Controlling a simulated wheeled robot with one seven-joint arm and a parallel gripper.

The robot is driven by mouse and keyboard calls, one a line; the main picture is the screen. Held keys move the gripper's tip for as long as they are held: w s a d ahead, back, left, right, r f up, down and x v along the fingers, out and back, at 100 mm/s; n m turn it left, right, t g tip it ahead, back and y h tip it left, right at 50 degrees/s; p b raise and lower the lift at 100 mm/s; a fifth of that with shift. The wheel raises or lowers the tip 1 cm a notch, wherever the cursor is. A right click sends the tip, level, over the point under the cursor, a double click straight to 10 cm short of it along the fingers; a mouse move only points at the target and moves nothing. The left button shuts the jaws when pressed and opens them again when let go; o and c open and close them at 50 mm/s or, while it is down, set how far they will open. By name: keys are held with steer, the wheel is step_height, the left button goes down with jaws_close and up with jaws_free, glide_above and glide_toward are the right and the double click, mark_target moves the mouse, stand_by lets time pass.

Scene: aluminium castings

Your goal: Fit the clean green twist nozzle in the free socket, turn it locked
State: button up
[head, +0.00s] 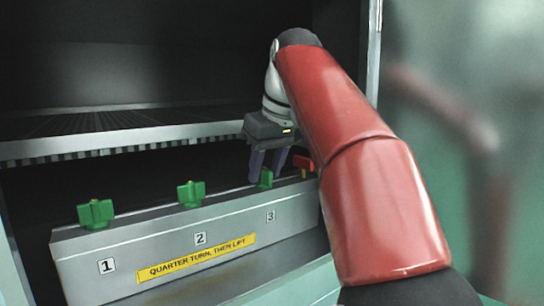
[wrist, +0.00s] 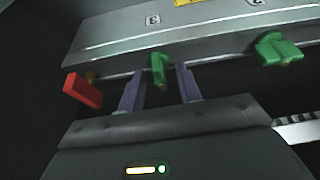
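A green twist nozzle (head: 265,179) stands upright on the grey bar (head: 176,254) by label 3; it shows between the fingers in the wrist view (wrist: 158,70). Its grip appears turned across the bar, unlike the other nozzles. Two more green nozzles stand at label 1 (head: 96,213) and label 2 (head: 191,193). My gripper (head: 266,167) is open, one finger on each side of the label 3 nozzle, with gaps visible in the wrist view. No empty socket is visible. I cannot tell how fully this nozzle is seated.
A red handle (head: 304,163) sits at the bar's right end, close beside my gripper; the wrist view also shows it (wrist: 82,90). A toothed metal ledge (head: 120,143) runs above and behind the bar. A blurred glassy panel (head: 470,80) is at right.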

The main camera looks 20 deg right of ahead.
steer(key=shift+w+f, duration=0.15)
steer(key=shift+f, duration=0.3)
steer(key=shift+c, duration=0.2)
steer(key=c, duration=0.6)
steer(key=shift+r+n+p, duration=0.15)
steer(key=shift+n+p, duration=0.35)
steer(key=shift+n, duration=0.2)
steer(key=shift+c, duration=0.3)
steer(key=shift+n+g+y+p, duration=0.4)
steer(key=shift+n+y+p, duration=0.15)
steer(key=shift+n, duration=0.45)
steer(key=shift+w+d+n, duration=0.1)
steer(key=shift+w+n, duration=0.05)
steer(key=shift+n, duration=0.45)
steer(key=shift+n+g+y, duration=0.4)
steer(key=shift+n+y, duration=0.05)
steer(key=shift+n, duration=0.45)
